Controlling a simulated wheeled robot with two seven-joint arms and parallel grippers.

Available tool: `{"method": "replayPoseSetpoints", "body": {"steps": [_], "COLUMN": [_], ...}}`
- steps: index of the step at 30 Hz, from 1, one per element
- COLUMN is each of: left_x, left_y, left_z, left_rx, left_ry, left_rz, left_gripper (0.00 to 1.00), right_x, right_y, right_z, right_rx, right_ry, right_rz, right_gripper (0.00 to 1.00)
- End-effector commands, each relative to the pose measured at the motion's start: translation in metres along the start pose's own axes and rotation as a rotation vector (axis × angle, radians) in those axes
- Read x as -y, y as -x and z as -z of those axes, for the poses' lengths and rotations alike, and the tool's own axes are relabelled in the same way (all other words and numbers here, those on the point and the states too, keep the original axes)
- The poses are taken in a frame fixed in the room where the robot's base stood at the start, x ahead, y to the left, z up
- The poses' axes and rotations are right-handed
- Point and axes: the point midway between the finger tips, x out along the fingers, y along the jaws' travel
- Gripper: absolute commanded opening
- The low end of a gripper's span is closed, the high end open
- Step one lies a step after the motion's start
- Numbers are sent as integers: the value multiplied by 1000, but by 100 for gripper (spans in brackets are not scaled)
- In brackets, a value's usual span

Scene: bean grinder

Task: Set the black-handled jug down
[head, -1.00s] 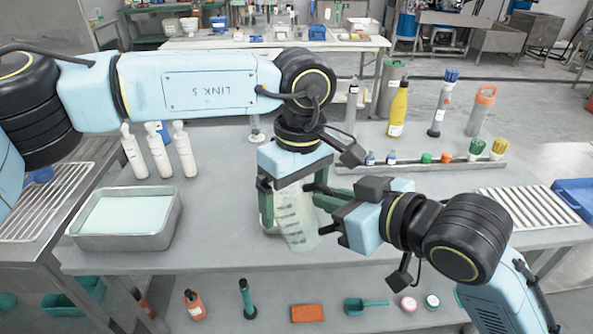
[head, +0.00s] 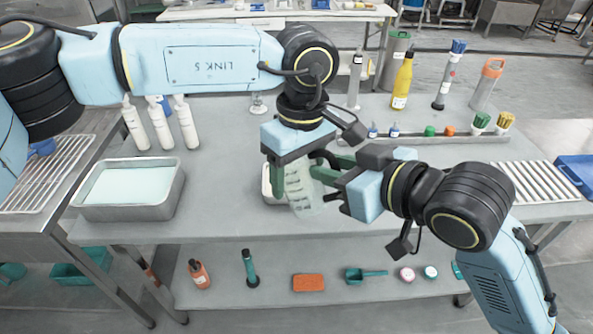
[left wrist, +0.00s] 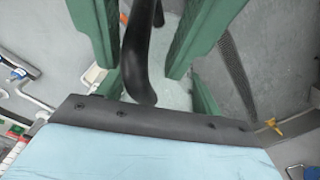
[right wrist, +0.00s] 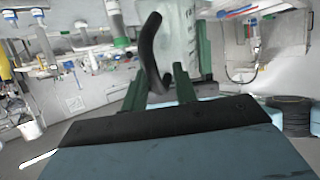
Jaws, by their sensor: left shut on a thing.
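The jug (head: 303,192) has a translucent body with dark markings and looks tilted in the head view. My left gripper (head: 288,178) comes down from above with its green fingers around the jug and is shut on it. In the left wrist view, the black handle (left wrist: 140,50) shows between the green fingers, with the pale jug body (left wrist: 175,85) behind. My right gripper (head: 328,180) is beside the jug on its right, fingers apart. In the right wrist view, the black handle (right wrist: 150,50) rises between its green fingers. I cannot tell whether the jug's base touches anything.
A pale square-edged thing (head: 268,190) lies partly hidden behind the jug on the grey table (head: 225,215). A metal tray (head: 160,205) stands at left, and white bottles (head: 161,128) behind it. A rack with coloured caps (head: 430,132) lies behind right. The table's front edge is close.

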Motion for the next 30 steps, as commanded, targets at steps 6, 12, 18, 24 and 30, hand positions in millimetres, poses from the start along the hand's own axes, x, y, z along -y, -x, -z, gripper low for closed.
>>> {"method": "replayPoseSetpoints", "body": {"steps": [6,12,18,24,30], "left_x": [0,0,1,1,1], "left_y": [0,0,0,0,0], "left_z": [0,1,1,1,1], "left_rx": [-1,-1,-1,-1,-1], "left_ry": [0,1,1,1,1], "left_rz": [1,2,2,2,2], "left_gripper": [42,42,42,42,42], "right_x": [-1,-4,-17,-60,-99], "right_y": [0,0,9,-30,-64], "right_z": [0,-9,-68,-135,-226], "right_rx": [0,27,198,277,351], "right_ry": [0,-25,-186,-335,-428], "right_rz": [-2,-1,17,-69,-187], "right_gripper": [37,37,37,37,37]}}
